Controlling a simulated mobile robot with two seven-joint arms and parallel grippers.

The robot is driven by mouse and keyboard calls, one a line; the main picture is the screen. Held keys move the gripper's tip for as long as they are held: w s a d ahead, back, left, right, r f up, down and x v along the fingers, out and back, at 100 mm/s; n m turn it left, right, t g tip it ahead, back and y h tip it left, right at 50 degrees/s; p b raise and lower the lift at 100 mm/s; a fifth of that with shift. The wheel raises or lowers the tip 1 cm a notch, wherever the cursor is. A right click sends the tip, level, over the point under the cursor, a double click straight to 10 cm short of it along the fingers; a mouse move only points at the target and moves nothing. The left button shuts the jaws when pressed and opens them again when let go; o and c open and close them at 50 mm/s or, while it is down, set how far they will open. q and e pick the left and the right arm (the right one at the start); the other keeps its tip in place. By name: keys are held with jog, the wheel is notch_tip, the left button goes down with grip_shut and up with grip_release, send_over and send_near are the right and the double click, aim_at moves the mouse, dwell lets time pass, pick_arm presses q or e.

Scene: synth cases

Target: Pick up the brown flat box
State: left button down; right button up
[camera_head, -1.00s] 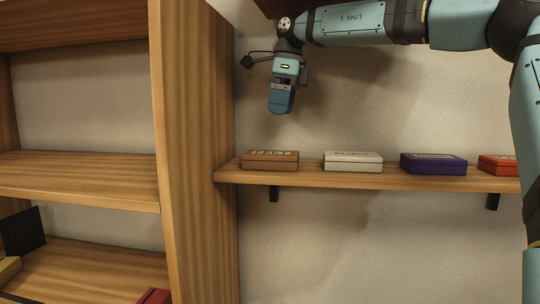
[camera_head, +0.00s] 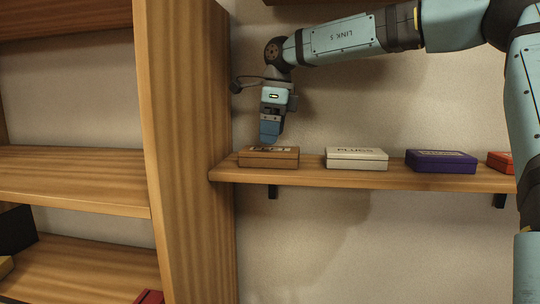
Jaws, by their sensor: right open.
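The brown flat box (camera_head: 268,160) lies at the left end of the wooden wall shelf, with a light label on its top. My right gripper (camera_head: 270,140) points down just above the back part of the box and hides part of its label. The gripper is open and holds nothing. I cannot tell whether the fingertips touch the box. My left gripper is not in view.
A white box (camera_head: 357,162), a purple box (camera_head: 441,165) and a red box (camera_head: 502,165) lie to the right on the same wall shelf (camera_head: 330,181). A tall wooden bookcase (camera_head: 185,150) stands close on the left. Gaps separate the boxes.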

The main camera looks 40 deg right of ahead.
aim_at(270, 149)
jog(key=f, duration=0.1)
jog(key=f+p, duration=0.1)
jog(key=f, duration=0.1)
jog(key=shift+s+a+f+p, duration=0.1)
jog(key=shift+a+f+p, duration=0.2)
jog(key=shift+f, duration=0.4)
jog(key=shift+w+f, duration=0.2)
jog(key=shift+f, duration=0.05)
jog(key=shift+s, duration=0.1)
jog(key=c, duration=0.9)
jog(key=shift+r, duration=0.15)
